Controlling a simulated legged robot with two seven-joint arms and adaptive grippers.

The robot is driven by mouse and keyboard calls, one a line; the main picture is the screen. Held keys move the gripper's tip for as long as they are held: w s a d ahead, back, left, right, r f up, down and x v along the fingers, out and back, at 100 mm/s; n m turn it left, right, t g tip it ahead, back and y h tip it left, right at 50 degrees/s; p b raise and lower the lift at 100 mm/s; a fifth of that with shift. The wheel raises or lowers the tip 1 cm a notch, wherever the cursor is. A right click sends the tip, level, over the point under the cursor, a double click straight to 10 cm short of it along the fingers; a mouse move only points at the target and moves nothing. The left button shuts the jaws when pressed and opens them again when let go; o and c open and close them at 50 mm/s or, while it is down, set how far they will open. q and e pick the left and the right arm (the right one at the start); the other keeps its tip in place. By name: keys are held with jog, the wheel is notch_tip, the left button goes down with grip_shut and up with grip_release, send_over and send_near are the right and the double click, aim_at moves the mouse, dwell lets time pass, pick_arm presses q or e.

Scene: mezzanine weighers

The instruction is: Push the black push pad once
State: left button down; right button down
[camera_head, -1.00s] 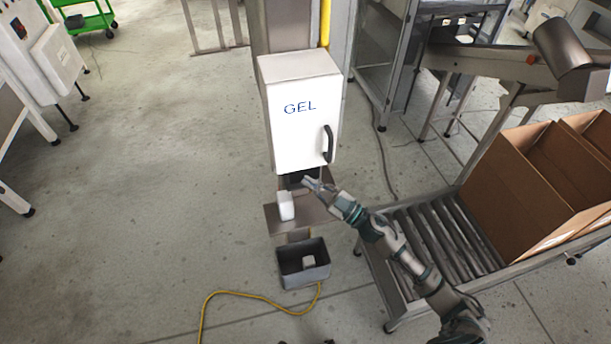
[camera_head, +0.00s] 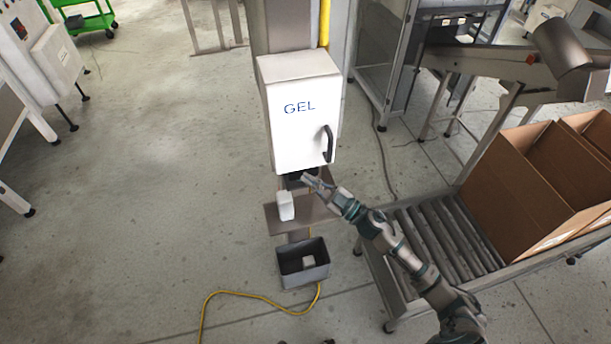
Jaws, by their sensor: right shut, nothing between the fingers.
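A white dispenser box marked GEL (camera_head: 303,118) is mounted on a post, with a dark curved handle (camera_head: 327,144) on its right front. A black push pad (camera_head: 293,181) shows as a dark part just under the box, partly hidden by my gripper. My right gripper (camera_head: 307,179) is shut and empty, its tips at the pad's right side under the box. I cannot tell whether they touch the pad. A small white bottle (camera_head: 286,206) stands on the grey shelf (camera_head: 314,213) below. My left gripper is not in view.
A dark open bin (camera_head: 304,275) with a small pale item in it is below the shelf. A roller conveyor (camera_head: 448,238) with open cardboard boxes (camera_head: 515,195) is at the right. A yellow cable (camera_head: 245,293) lies on the floor. Open floor is at the left.

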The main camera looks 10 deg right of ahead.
dwell(0.3)
jog(key=shift+s+a+p, duration=0.1)
jog(key=shift+s+p, duration=0.3)
jog(key=shift+s, duration=0.8)
jog(key=s+p, duration=0.1)
jog(key=s, duration=0.4)
dwell(0.5)
